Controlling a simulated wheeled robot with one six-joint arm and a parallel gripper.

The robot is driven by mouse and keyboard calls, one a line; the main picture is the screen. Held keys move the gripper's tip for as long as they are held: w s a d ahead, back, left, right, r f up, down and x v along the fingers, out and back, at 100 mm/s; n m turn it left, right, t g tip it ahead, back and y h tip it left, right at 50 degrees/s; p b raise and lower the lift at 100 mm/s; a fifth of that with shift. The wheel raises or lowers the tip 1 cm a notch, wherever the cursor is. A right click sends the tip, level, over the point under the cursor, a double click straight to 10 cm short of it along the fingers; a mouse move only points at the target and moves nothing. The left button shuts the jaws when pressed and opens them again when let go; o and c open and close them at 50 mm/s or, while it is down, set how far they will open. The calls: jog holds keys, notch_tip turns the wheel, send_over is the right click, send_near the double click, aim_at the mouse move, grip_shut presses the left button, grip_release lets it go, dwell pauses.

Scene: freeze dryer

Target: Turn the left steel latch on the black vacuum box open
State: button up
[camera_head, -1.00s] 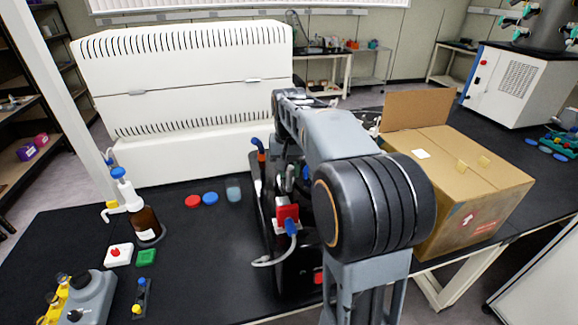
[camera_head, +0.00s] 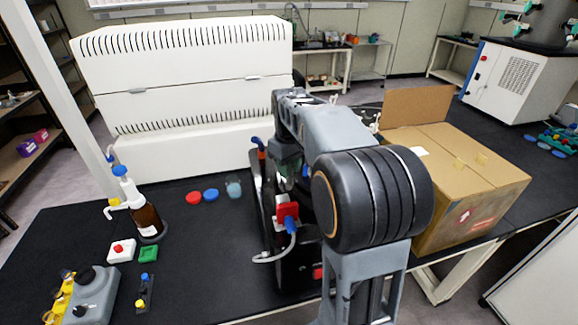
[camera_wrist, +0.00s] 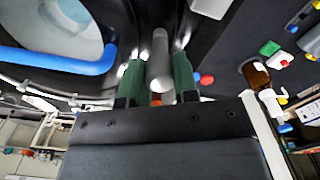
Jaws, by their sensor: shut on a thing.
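The black vacuum box (camera_head: 297,272) stands on the dark bench in the head view, mostly hidden behind my arm. In the wrist view its black surface (camera_wrist: 128,22) fills the upper middle. My gripper (camera_wrist: 159,75) has green finger pads on either side of the steel latch (camera_wrist: 160,48), a grey cylindrical bar, and is shut on it. The head view does not show the latch clearly. How far the latch is turned cannot be told.
A blue tube (camera_wrist: 62,62) curves close to the left of my fingers in the wrist view. A red fitting (camera_head: 287,213) is on the box's near side. A cardboard box (camera_head: 455,190) stands right of my arm. A brown bottle (camera_head: 146,218) stands left.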

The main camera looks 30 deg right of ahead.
dwell(0.3)
jog(key=o, duration=0.9)
notch_tip(320, 180, up, 14)
jog(key=shift+f, duration=0.1)
dwell(0.3)
dwell(0.6)
